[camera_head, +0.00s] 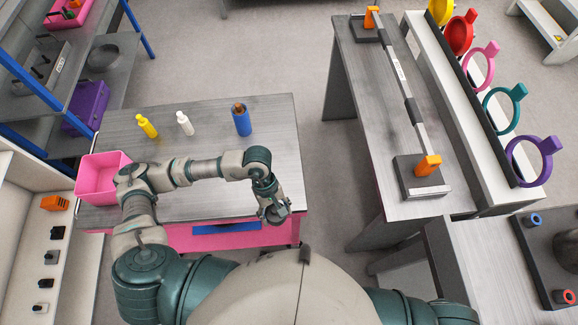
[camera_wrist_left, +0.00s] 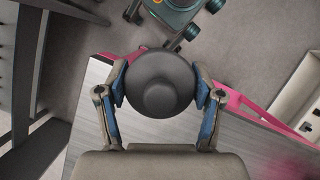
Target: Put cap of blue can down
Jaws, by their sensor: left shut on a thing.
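The blue can (camera_head: 242,122) stands upright at the back right of the grey table, with a brown top showing. My left gripper (camera_head: 273,212) is near the table's front right corner, in front of the can and apart from it. In the left wrist view, my left gripper (camera_wrist_left: 160,95) is shut on a round dark grey cap (camera_wrist_left: 160,82), with one finger on each side. The cap's underside is hidden. My right gripper is out of view.
A yellow bottle (camera_head: 147,126) and a white bottle (camera_head: 185,123) stand left of the can. A pink bin (camera_head: 101,176) sits at the table's left edge. The grey table (camera_head: 215,105) has bare room between the bottles and my left arm.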

